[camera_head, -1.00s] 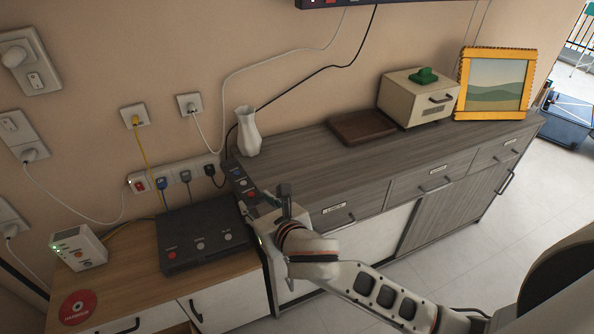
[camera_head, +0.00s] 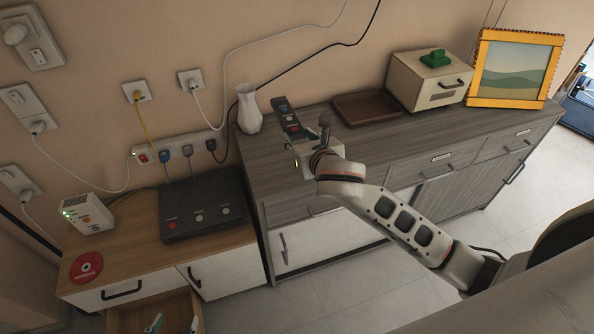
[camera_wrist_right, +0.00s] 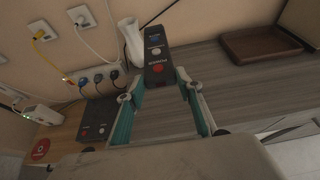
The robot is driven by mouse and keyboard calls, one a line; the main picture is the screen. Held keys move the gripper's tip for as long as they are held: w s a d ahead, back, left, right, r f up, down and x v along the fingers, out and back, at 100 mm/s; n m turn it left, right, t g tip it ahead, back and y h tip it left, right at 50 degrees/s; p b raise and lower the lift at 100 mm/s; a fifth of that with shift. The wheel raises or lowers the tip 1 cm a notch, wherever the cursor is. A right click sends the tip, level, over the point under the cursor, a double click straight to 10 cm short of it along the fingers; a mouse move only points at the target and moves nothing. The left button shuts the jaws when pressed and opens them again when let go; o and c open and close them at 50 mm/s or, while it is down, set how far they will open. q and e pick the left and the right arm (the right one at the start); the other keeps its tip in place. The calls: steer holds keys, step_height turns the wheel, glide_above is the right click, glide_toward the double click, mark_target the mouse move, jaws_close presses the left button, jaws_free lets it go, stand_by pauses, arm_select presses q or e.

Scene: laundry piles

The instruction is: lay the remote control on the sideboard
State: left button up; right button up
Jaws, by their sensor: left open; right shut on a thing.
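The remote control (camera_head: 286,116) is dark, with several coloured buttons. It is held at one end in my right gripper (camera_head: 300,140), over the left part of the grey wooden sideboard (camera_head: 420,128). In the right wrist view the remote (camera_wrist_right: 157,62) extends forward from between the shut fingers (camera_wrist_right: 158,92), with the sideboard top (camera_wrist_right: 235,98) beyond and below. The exact gap between remote and sideboard top cannot be told. My left gripper is not in view.
A white vase (camera_head: 249,110) stands just left of the remote. A brown tray (camera_head: 366,107), a beige box (camera_head: 428,82) and a yellow-framed picture (camera_head: 514,68) stand farther right. A lower wooden cabinet with a dark device (camera_head: 201,206) adjoins left; its drawer (camera_head: 155,316) is open.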

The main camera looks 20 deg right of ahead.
mark_target(299, 182)
step_height(299, 182, down, 15)
steer(key=shift+f, duration=0.15)
steer(key=shift+f, duration=0.15)
stand_by(0.4)
steer(key=o, duration=1.2)
